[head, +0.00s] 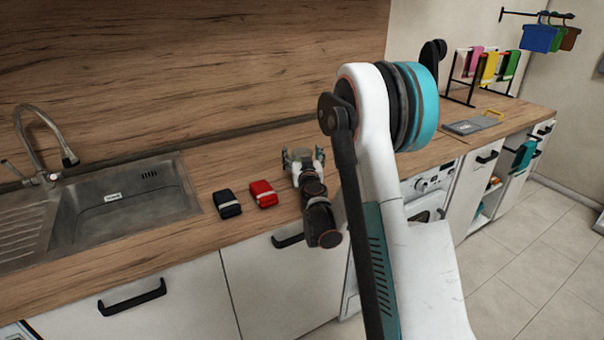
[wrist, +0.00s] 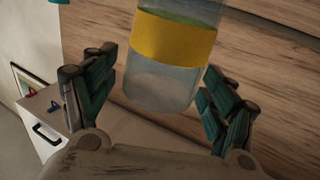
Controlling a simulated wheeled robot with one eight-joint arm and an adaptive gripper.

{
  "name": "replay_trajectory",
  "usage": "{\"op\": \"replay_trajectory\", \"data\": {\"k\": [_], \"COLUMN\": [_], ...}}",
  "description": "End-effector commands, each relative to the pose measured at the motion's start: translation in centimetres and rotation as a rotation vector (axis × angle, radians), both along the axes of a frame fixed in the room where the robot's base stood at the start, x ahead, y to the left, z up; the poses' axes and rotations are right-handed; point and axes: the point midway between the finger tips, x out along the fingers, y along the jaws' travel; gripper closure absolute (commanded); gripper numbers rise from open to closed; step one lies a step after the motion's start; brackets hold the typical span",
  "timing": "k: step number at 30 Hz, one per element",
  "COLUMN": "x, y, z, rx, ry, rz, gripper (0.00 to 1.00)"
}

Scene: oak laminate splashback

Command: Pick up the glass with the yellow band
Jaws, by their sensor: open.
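The glass with the yellow band (wrist: 165,82) shows large in the wrist view. It is clear, with a wide yellow band round it, and its top is cut off by the frame edge. My gripper (wrist: 160,105) is open, with one finger on each side of the glass and a visible gap on both sides. In the head view my gripper (head: 303,160) is over the counter, right of the red case. A pale, glassy shape shows between its fingers there, but the band cannot be made out.
A black case (head: 227,204) and a red case (head: 263,194) lie on the wooden counter (head: 215,168) left of my gripper. A steel sink (head: 120,205) is further left. A grey flat item (head: 465,127) lies far right. The wooden splashback (head: 200,60) stands behind.

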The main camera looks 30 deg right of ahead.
Motion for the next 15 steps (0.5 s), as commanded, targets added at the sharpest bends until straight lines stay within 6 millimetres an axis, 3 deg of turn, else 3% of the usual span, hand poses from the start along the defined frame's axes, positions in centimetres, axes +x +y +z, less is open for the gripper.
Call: {"op": "replay_trajectory", "data": {"k": [8, 15], "x": [0.35, 0.34], "y": [-0.13, -0.13], "z": [0.07, 0.06], "rx": [0.000, 0.000], "ry": [0.000, 0.000], "rz": [0.000, 0.000], "gripper": [0.22, 0.74]}}
